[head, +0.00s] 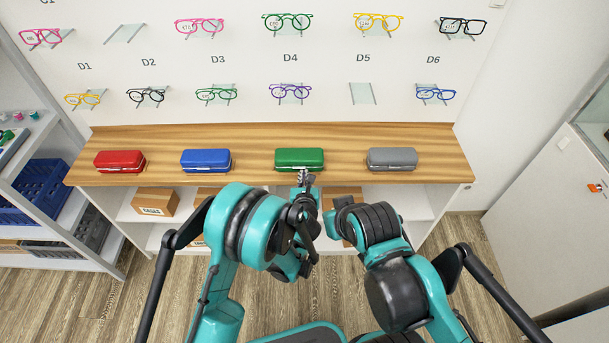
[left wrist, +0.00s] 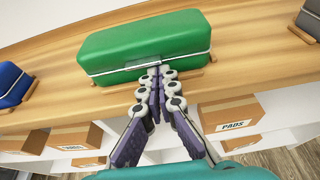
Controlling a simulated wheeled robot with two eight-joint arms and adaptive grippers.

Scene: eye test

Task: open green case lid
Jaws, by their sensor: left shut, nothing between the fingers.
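The green case (head: 299,158) sits on the wooden counter (head: 240,175), third from the left in a row of cases. Its lid is down, with a pale seam line along the front. In the left wrist view the green case (left wrist: 145,45) fills the upper middle. My left gripper (head: 304,174) is at the front of the case; in the left wrist view its fingers (left wrist: 157,72) are together with nothing between them. The fingertips are at the front seam near the metal clasp; I cannot tell whether they touch it. My right gripper does not show clearly.
A blue case (head: 206,160) and a red case (head: 120,161) stand to the left, a grey case (head: 391,159) to the right. Glasses hang on the wall above. Cardboard boxes (left wrist: 232,117) stand on the shelf below the counter. Bare counter lies between the cases.

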